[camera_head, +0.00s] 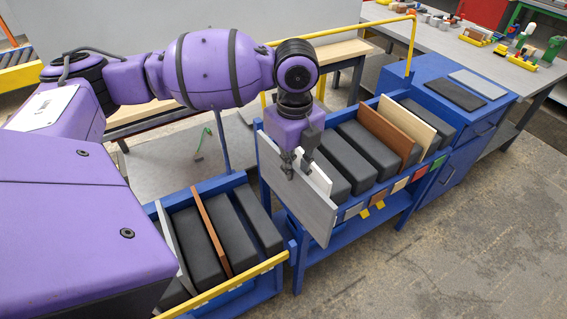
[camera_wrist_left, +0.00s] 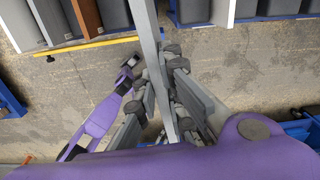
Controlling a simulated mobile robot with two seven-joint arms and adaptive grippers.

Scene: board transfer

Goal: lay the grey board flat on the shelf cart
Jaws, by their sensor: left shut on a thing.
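The grey board (camera_head: 298,204) hangs upright in my left gripper (camera_head: 298,167), which is shut on its upper edge. It is in front of the left end of a blue slotted rack (camera_head: 350,211). In the left wrist view the board (camera_wrist_left: 150,35) shows edge-on between the fingers of my left gripper (camera_wrist_left: 172,95). The rack has a lower shelf (camera_head: 372,228) and appears to be part of a cart with a yellow rail. I cannot tell for sure that it is the shelf cart.
The rack holds dark blocks, a brown board (camera_head: 384,130) and a cream board (camera_head: 408,120). A blue bin (camera_head: 240,302) with a yellow rail stands lower left. A blue cabinet (camera_head: 458,140) carries two flat plates. Floor at the lower right is clear.

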